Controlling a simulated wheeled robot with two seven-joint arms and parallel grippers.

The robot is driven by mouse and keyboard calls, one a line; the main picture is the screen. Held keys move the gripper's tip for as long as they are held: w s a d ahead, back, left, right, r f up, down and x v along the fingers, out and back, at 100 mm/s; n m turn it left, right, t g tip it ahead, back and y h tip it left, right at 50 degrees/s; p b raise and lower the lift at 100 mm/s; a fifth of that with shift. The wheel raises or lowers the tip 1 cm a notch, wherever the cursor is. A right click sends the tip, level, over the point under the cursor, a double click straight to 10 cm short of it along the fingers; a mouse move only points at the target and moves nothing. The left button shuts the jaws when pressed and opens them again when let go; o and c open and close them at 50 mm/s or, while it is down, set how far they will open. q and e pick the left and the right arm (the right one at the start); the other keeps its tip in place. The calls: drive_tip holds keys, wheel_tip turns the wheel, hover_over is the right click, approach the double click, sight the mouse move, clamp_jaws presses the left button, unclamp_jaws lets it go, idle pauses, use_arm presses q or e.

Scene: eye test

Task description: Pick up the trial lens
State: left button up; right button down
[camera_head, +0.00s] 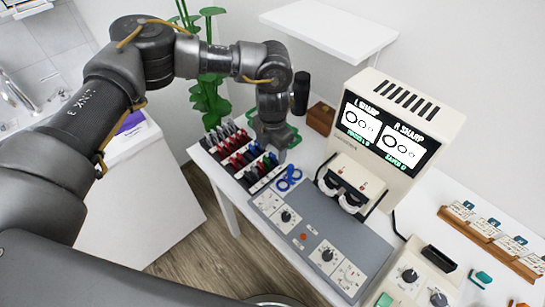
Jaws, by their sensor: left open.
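A dark rack (250,185) near the table's left edge holds rows of small lens-like pieces with black, red and blue handles (238,158). I cannot tell which piece is the trial lens. A blue double-ringed piece (289,178) lies just right of the rack's near end. My left gripper (272,157) points down over the rack's right side, above the blue handles, and is open. Its fingertips are small and partly merge with the rack, so any contact cannot be told. Nothing is visibly held. My right gripper is out of view.
A cream machine with a lit screen (390,135) stands right of the gripper. A grey control panel (322,240) lies in front. A wooden card rack (490,240) is at the right. A plant (208,95), black cylinder (301,92) and brown block (320,118) stand behind.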

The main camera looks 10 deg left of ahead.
sight(272, 160)
use_arm(q)
drive_tip(key=shift+f, duration=1.35)
drive_tip(key=c, duration=1.1)
drive_tip(key=shift+o, duration=0.2)
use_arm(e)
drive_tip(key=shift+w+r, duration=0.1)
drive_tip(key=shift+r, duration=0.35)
